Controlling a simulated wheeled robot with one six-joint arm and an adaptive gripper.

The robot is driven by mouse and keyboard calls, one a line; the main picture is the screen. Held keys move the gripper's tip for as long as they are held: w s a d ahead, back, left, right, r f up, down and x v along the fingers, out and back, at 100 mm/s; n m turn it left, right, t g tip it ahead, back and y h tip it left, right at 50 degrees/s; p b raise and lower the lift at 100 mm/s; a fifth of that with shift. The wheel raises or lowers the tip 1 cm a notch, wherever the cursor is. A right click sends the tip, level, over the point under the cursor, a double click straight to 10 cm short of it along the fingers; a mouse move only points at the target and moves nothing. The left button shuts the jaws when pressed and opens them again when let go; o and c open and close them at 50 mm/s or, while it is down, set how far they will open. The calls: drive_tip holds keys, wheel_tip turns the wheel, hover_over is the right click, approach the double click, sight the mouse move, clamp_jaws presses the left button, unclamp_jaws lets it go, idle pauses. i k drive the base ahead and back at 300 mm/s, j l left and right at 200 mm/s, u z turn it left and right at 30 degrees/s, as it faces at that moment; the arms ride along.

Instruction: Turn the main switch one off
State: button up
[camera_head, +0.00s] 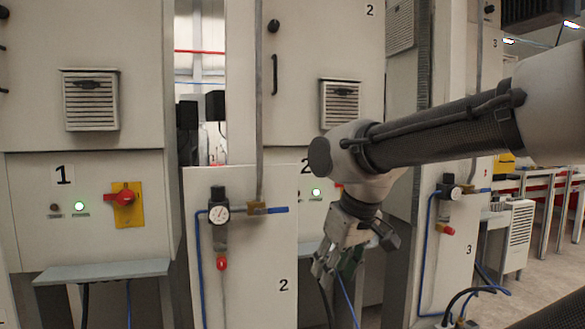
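Main switch one is a red rotary knob (124,197) on a yellow plate (126,217), on the cabinet panel marked 1 at the left. The knob's handle looks roughly horizontal. My gripper (338,268) hangs downward in front of the second cabinet, well to the right of the knob and lower in the picture. It touches nothing that I can see. Its fingers overlap from this angle, so their opening is unclear. A dark green part shows between or behind them.
A panel marked 2 (275,240) stands between knob and gripper, with a pressure gauge (219,214), a blue-handled valve (278,209) and a vertical pipe (259,110). A grey ledge (100,270) juts out below switch one.

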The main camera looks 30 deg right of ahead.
sight(126, 196)
drive_tip(key=j+u, duration=0.15)
drive_tip(key=u, duration=1.05)
drive_tip(key=i+j+u, duration=0.3)
drive_tip(key=u, duration=0.2)
drive_tip(key=i+j+u, duration=0.25)
drive_tip(key=i+u, duration=0.25)
drive_tip(key=i+j+u, duration=0.1)
drive_tip(key=i+u, duration=0.2)
drive_tip(key=u, duration=0.2)
drive_tip(key=i+u, duration=0.1)
drive_tip(key=i, duration=0.55)
drive_tip(key=i+l+u, duration=0.1)
drive_tip(key=i, duration=0.55)
drive_tip(key=i+l+u, duration=0.1)
drive_tip(key=i+l, duration=0.2)
drive_tip(key=i, duration=0.4)
drive_tip(key=k, duration=0.85)
drive_tip(key=k+z, duration=0.15)
drive_tip(key=k, duration=0.3)
drive_tip(key=k+l+z, duration=0.2)
drive_tip(key=k, duration=0.3)
drive_tip(key=k+l+z, duration=0.15)
drive_tip(key=k, duration=0.3)
